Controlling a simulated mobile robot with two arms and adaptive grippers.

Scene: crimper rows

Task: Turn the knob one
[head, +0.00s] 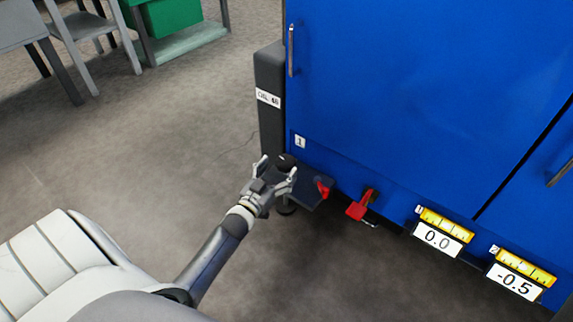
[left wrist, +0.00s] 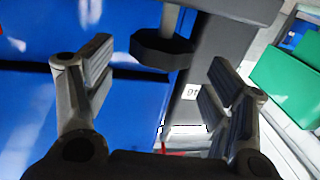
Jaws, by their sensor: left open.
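The dark knob (head: 287,160) is at the lower left corner of the blue cabinet, just below a small white label marked 1 (head: 300,141). In the left wrist view the black, many-sided knob (left wrist: 161,50) shows at the top, between the two finger lines. My left gripper (head: 278,168) is open at the knob, and in the head view its fingers partly cover it. In the wrist view its fingers (left wrist: 160,70) are spread wide with nothing held. I cannot tell whether a finger touches the knob. My right gripper is not in view.
Red levers (head: 361,206) stick out low on the cabinet (head: 420,90), right of the gripper. Yellow scales read 0.0 (head: 437,239) and -0.5 (head: 514,281). A dark post (head: 269,120) stands at the cabinet's left edge. Open floor (head: 150,150) lies to the left.

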